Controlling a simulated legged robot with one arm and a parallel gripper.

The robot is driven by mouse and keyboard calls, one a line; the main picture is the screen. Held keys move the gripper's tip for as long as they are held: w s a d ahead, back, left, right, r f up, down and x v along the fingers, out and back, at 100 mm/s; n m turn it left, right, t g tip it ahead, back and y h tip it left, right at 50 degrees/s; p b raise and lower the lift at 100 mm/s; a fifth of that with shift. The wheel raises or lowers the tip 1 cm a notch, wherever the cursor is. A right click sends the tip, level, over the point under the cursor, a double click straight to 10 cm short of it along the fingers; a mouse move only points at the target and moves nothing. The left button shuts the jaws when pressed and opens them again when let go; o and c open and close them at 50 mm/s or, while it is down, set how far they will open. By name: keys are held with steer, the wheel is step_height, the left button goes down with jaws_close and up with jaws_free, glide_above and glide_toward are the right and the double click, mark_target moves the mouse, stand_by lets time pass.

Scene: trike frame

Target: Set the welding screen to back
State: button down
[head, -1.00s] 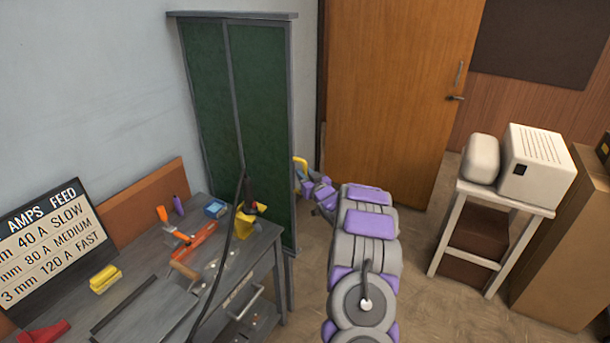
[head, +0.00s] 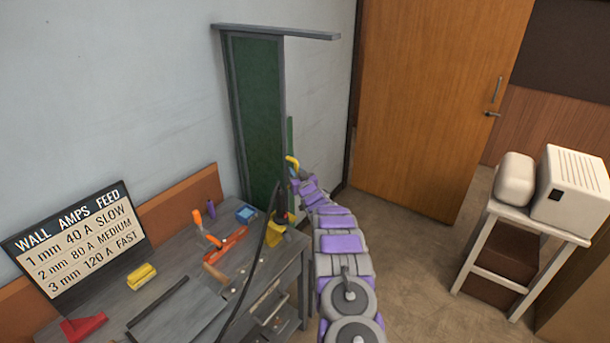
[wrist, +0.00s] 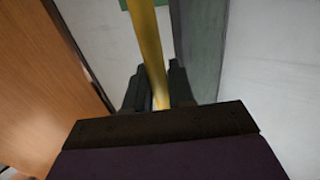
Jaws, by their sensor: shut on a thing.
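The welding screen (head: 257,110) is a green panel in a grey frame, upright against the wall behind the bench. It hangs under a grey top rail (head: 275,32) that runs on to the right past the panel. A narrow green strip (head: 290,135) shows at the panel's right edge; the rest of that second part is hidden. A yellow handle (head: 291,161) is at this right edge. My gripper (wrist: 155,92) is shut on the yellow handle, which runs between the dark fingers in the wrist view (wrist: 146,45).
The workbench (head: 170,290) at lower left holds a settings sign (head: 75,245), clamps and other tools. A dark cable hangs in front of it. A wooden door (head: 435,100) stands right of the screen. A white machine on a stand (head: 570,195) is at right; the floor between is clear.

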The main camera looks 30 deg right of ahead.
steer(key=shift+w+a+f, duration=0.1)
steer(key=shift+w+a, duration=0.2)
steer(key=shift+w, duration=0.35)
steer(key=shift+w+a, duration=0.25)
steer(key=shift+w, duration=0.4)
steer(key=c, duration=1.1)
jaws_free()
steer(key=shift+w+d, duration=0.1)
steer(key=s+a+p, duration=0.1)
steer(key=s, duration=0.4)
steer(key=s+a+p, duration=0.1)
steer(key=s, duration=0.5)
steer(key=s+a+p, duration=0.1)
steer(key=s, duration=0.5)
steer(key=shift+a+f, duration=0.1)
steer(key=shift+a, duration=0.05)
